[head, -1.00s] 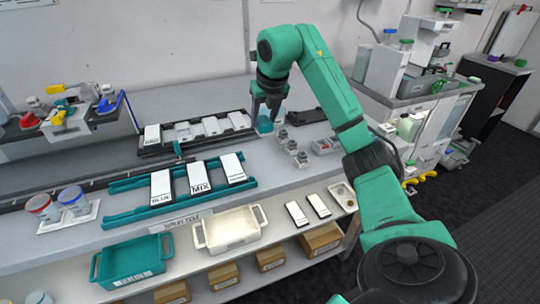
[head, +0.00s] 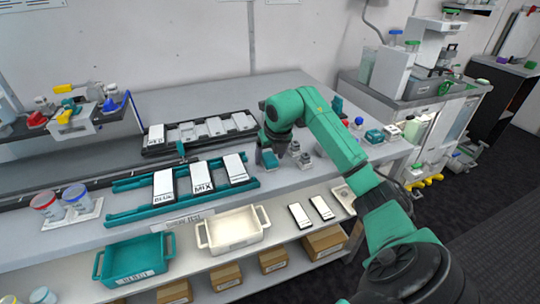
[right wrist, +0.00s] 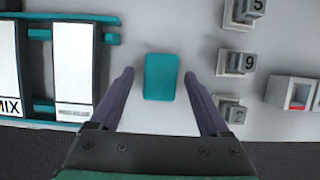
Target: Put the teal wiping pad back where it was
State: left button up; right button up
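The teal wiping pad (right wrist: 161,76) is a small rounded rectangle on the grey bench top, seen from above in the right wrist view. It lies between the fingers of my right gripper (right wrist: 160,84), with a clear gap on both sides. The gripper is open and points down over it. In the head view the pad (head: 268,160) shows just below my right gripper (head: 268,146), left of the small numbered blocks. I cannot tell the exact height between fingertips and pad. My left gripper is not in view.
Numbered blocks (right wrist: 236,62) stand close on the right. The teal rack (head: 127,184) with white cards (head: 200,177) is on the left. A dark card tray (head: 198,134) lies behind. A teal bin (head: 134,258) and cream bin (head: 233,229) sit on the lower shelf.

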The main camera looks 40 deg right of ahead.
jog(key=shift+r, duration=0.25)
jog(key=shift+s+r, duration=0.15)
jog(key=shift+r, duration=0.25)
jog(key=v, duration=1.1)
jog(key=shift+a, duration=0.1)
